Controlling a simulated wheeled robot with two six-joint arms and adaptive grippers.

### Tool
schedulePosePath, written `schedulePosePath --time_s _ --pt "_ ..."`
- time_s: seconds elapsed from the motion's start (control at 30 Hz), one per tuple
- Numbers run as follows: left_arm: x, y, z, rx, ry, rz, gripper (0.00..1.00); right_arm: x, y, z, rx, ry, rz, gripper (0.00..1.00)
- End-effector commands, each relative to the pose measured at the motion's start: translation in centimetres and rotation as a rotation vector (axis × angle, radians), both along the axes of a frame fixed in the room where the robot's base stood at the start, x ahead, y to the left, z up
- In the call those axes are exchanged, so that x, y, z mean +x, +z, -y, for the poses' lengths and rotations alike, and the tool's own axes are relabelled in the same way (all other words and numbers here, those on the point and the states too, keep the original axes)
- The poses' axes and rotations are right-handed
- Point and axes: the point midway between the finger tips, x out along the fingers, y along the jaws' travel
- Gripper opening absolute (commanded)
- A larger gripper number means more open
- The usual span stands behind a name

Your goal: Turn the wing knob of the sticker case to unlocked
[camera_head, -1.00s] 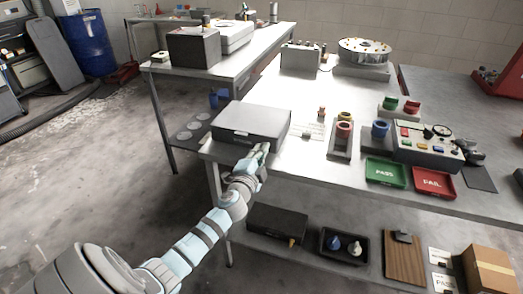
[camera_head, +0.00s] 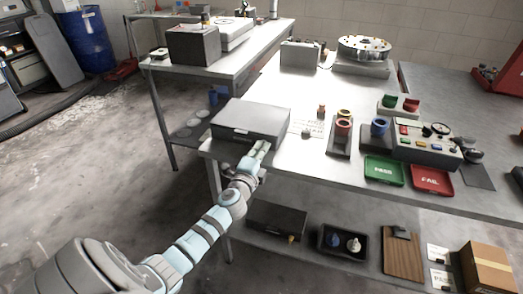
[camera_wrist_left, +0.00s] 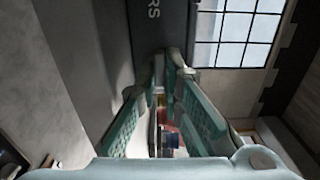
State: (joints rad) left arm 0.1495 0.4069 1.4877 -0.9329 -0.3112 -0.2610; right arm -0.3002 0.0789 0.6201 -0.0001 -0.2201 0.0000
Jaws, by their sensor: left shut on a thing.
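The sticker case (camera_head: 250,120) is a flat dark grey box lying near the front left corner of the steel table. My left gripper (camera_head: 263,148) is at the right part of its front face. In the left wrist view the case's dark face (camera_wrist_left: 165,28) carries the letters "RS", which run sideways. The teal fingers of the left gripper (camera_wrist_left: 162,75) are close together against that face. The gripper is shut on the wing knob, which the fingers hide, so its angle cannot be told. My right gripper is not in view.
Right of the case stand a small knobbed piece (camera_head: 307,133), a holder with a ringed cup (camera_head: 342,140), a green PASS tray (camera_head: 384,171) and a red FAIL tray (camera_head: 432,180). A dark box (camera_head: 277,220) lies on the shelf below.

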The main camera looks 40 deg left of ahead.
Motion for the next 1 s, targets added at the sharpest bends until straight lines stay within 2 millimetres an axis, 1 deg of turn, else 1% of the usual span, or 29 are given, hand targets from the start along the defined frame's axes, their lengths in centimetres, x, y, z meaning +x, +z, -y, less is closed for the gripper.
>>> schedulePosePath --time_s 0.03,0.07,0.1,0.17,0.2,0.23,0.87,0.97,1.0 --pt "0.11 0.44 -0.11 0.006 0.002 0.006 0.00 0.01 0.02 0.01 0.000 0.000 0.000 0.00" --pt "0.11 0.44 -0.11 0.006 0.002 0.006 0.00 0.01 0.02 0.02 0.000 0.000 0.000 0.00" --pt "0.11 0.45 -0.11 0.006 0.002 0.006 0.09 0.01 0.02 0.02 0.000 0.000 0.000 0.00" --pt "0.11 0.45 -0.11 0.006 0.002 0.006 0.19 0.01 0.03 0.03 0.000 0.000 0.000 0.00" --pt "0.11 0.44 -0.11 0.005 0.002 0.007 0.25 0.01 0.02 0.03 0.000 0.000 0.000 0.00" --pt "0.11 0.42 -0.10 0.005 0.001 0.006 0.28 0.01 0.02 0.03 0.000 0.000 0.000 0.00" --pt "0.02 -0.05 0.00 -0.003 0.000 0.000 0.28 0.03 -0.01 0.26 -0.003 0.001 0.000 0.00" --pt "0.01 -0.12 0.00 -0.055 0.000 0.018 0.28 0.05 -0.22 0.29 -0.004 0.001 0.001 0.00" --pt "0.00 -0.13 0.01 -0.105 0.000 0.037 0.28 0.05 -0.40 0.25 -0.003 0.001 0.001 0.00"
